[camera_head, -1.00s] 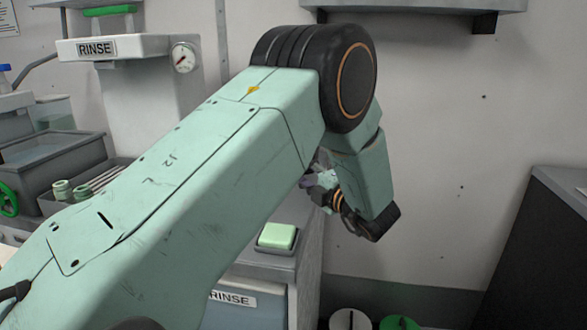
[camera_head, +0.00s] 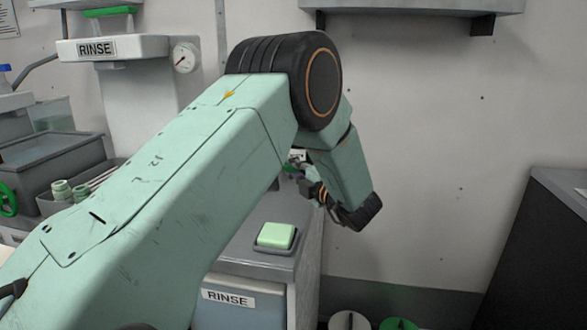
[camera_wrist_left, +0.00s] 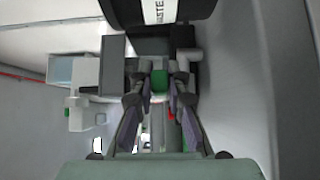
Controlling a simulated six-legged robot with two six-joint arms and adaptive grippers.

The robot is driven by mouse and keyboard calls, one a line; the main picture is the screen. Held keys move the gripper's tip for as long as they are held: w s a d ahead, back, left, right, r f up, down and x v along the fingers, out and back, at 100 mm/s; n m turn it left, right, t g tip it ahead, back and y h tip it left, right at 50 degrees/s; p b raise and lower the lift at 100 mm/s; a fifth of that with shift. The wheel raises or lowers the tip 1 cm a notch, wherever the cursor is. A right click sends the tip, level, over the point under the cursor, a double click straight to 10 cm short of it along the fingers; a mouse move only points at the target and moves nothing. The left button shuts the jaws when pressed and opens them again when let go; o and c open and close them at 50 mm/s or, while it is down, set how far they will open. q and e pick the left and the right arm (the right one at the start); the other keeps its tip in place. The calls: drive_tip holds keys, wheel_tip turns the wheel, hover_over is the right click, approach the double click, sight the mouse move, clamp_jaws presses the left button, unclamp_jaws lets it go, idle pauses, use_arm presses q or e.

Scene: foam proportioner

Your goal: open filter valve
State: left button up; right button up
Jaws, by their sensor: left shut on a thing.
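I cannot tell which way the filter valve is turned. My right gripper is not in view.
A light green push button (camera_head: 276,236) sits on the counter above a RINSE label (camera_head: 228,298). A RINSE unit (camera_head: 112,47) with a gauge (camera_head: 185,57) stands at upper left. A dark cabinet (camera_head: 545,250) is at right; the wall between is bare.

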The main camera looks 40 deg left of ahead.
use_arm(q)
drive_tip(key=shift+a, duration=0.1)
clamp_jaws()
drive_tip(key=shift+s+r+m+t+h+p, duration=0.1)
drive_tip(key=shift+s+m+t+h+p, duration=0.35)
drive_tip(key=shift+m+t, duration=0.4)
drive_tip(key=shift+s+d+m+t+h+p, duration=0.2)
drive_tip(key=shift+s+m+t+h+p, duration=0.35)
drive_tip(key=shift+t, duration=0.55)
drive_tip(key=shift+s+d+m+t+h+p, duration=0.1)
drive_tip(key=shift+s+d+m+t+h, duration=0.1)
drive_tip(key=shift+m+t+h, duration=0.6)
drive_tip(key=shift+t, duration=0.45)
drive_tip(key=o, duration=0.7)
unclamp_jaws()
drive_tip(key=shift+a, duration=0.1)
